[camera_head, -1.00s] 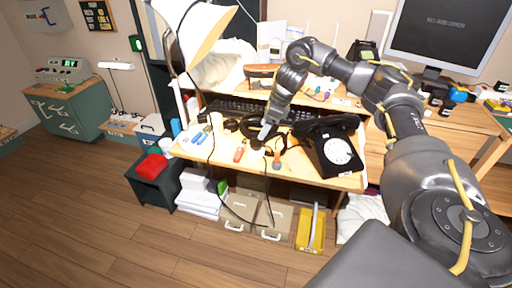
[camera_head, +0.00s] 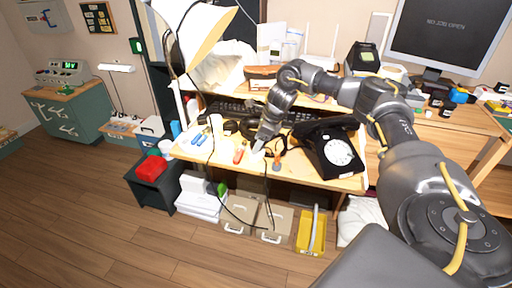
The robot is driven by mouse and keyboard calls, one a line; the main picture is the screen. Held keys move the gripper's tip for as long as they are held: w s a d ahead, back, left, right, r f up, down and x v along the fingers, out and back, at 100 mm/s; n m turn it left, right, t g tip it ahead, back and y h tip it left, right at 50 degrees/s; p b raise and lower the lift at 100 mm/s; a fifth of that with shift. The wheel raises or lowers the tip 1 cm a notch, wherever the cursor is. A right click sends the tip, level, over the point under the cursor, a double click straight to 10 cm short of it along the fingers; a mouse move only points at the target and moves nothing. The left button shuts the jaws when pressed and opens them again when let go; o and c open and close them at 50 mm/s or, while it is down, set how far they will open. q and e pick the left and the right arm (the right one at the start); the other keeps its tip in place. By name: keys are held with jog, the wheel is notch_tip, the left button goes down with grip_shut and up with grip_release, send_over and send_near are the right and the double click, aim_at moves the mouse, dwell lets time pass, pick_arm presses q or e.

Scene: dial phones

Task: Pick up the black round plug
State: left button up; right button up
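My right gripper (camera_head: 258,147) reaches down over the front half of the wooden workbench (camera_head: 325,182), left of the black dial phone (camera_head: 328,147). Its fingertips are small and pale here, and I cannot tell whether they are apart or holding anything. Dark round items (camera_head: 231,127) and black cable lie behind and beside the gripper. I cannot make out which of them is the black round plug; it may be partly hidden by the gripper. My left gripper is not in view.
A red-handled tool (camera_head: 239,155) and an orange-brown handled tool (camera_head: 277,166) lie close to the gripper. Blue tools (camera_head: 199,139) lie at the left. A black keyboard (camera_head: 235,107) is behind. A lamp and its hanging cable (camera_head: 213,155) stand at the left.

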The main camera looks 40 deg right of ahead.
aim_at(253, 143)
jog(key=c, duration=0.8)
jog(key=shift+r, duration=0.1)
jog(key=shift+c, duration=0.2)
